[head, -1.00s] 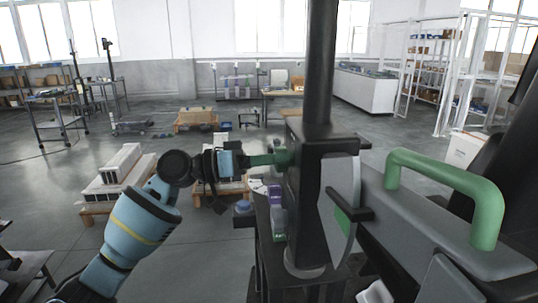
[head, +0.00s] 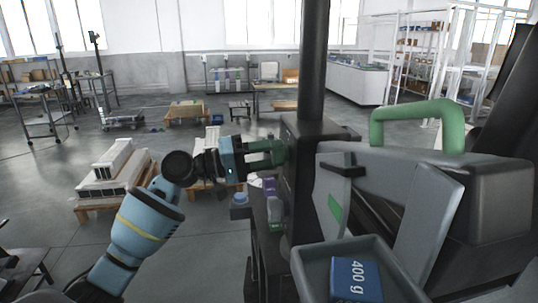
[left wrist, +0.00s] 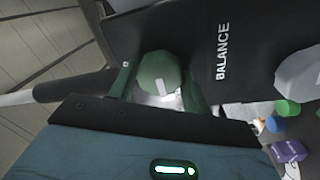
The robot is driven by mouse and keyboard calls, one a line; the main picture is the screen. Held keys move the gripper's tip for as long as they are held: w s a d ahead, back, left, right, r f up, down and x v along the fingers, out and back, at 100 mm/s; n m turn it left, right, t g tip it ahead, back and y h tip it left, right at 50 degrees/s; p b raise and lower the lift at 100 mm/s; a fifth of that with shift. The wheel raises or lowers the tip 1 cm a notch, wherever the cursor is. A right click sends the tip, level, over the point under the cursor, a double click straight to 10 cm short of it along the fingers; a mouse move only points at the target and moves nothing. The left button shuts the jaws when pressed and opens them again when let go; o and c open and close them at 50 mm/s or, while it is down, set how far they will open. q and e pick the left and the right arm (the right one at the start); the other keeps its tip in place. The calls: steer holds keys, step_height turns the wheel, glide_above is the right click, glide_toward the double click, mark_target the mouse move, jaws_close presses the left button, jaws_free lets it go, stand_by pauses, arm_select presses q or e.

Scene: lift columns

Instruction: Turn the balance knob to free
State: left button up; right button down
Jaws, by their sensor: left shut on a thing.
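The balance knob (left wrist: 158,72) is a dull green round knob with a white mark, beside the word BALANCE on a black housing (left wrist: 225,25). My left gripper (left wrist: 160,88) has its green fingers on both sides of the knob, shut on it. The white mark points towards the lower part of the left wrist view. In the head view my left gripper (head: 282,152) reaches the left side of the black housing (head: 300,190) on the column; the knob is hidden there by the fingers. My right gripper is not in view.
A grey carriage (head: 480,185) with a green handle (head: 420,108) fills the right side. A grey tray (head: 310,270) holds a blue block marked 400 g (head: 356,280). A black post (head: 313,60) rises from the housing. Small coloured items stand below the gripper.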

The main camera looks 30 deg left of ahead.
arm_select(q)
steer(key=shift+r, duration=0.1)
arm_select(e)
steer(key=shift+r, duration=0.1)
arm_select(q)
steer(key=o, duration=1)
steer(key=shift+c, duration=0.2)
steer(key=shift+s+a+f, duration=0.1)
steer(key=shift+a+f, duration=0.1)
steer(key=shift+a, duration=0.05)
steer(key=b+v, duration=0.1)
steer(key=v, duration=0.6)
steer(key=shift+s+b, duration=0.15)
steer(key=shift+b, duration=0.25)
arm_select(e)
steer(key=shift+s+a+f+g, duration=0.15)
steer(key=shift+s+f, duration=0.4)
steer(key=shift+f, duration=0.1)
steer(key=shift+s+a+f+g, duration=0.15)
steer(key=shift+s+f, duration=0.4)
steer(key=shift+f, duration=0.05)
arm_select(q)
steer(key=shift+r, duration=0.1)
